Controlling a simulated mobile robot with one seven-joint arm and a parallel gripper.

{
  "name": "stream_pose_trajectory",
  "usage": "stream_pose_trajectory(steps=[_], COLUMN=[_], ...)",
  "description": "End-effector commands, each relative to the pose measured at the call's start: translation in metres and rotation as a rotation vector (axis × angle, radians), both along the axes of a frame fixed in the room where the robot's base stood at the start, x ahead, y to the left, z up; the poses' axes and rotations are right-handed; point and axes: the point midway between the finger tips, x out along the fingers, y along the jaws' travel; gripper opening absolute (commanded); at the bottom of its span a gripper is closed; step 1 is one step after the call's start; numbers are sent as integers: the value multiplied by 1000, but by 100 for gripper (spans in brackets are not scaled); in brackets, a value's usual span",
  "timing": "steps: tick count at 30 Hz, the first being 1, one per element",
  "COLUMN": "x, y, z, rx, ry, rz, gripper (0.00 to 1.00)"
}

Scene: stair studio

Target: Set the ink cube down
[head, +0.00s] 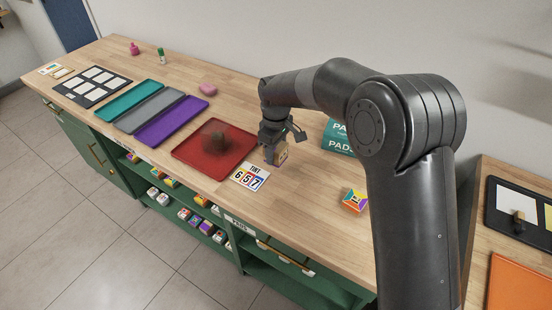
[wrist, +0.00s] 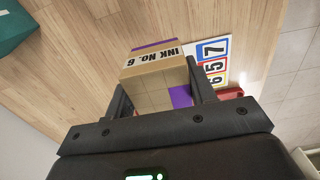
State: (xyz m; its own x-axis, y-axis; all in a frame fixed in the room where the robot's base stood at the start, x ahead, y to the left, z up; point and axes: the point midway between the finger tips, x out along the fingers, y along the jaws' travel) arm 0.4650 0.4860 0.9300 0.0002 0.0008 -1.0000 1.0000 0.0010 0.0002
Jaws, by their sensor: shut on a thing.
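The ink cube (wrist: 158,82) is tan with purple patches and a label reading "INK No. 6". It sits between the two fingers of my gripper (wrist: 160,100) in the wrist view. In the head view the cube (head: 281,154) shows beneath my gripper (head: 276,147), over the wooden worktop beside the tint card. My gripper is shut on it. I cannot tell whether the cube's underside touches the wood. The tint card (head: 249,177), with the numbers 6, 5 and 7, lies in front of the cube and also shows in the wrist view (wrist: 212,62).
A red tray (head: 190,155) with a dark round mark or object lies left of the cube. Purple (head: 165,125), grey (head: 148,110) and teal (head: 128,100) trays lie further left. A colourful cube (head: 354,200) sits near the front edge. Bare wood (head: 310,195) lies between.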

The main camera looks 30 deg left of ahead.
Motion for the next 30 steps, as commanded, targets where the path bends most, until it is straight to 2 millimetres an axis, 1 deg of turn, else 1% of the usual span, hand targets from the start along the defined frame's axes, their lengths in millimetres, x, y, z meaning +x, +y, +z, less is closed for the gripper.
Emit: stream_pose_trajectory(steps=[6, 8, 16, 24, 25, 30], x=[-1, -1, 0, 0, 0, 0], y=[0, 0, 0, -1, -1, -1], z=[-30, -36, -38, -46, -47, -46], rx=[-3, -2, 0, -1, -1, -1], ry=[2, 2, 0, 1, 1, 1], rz=[1, 1, 0, 0, 0, 0], gripper=[26, 26, 26, 26, 51, 65])
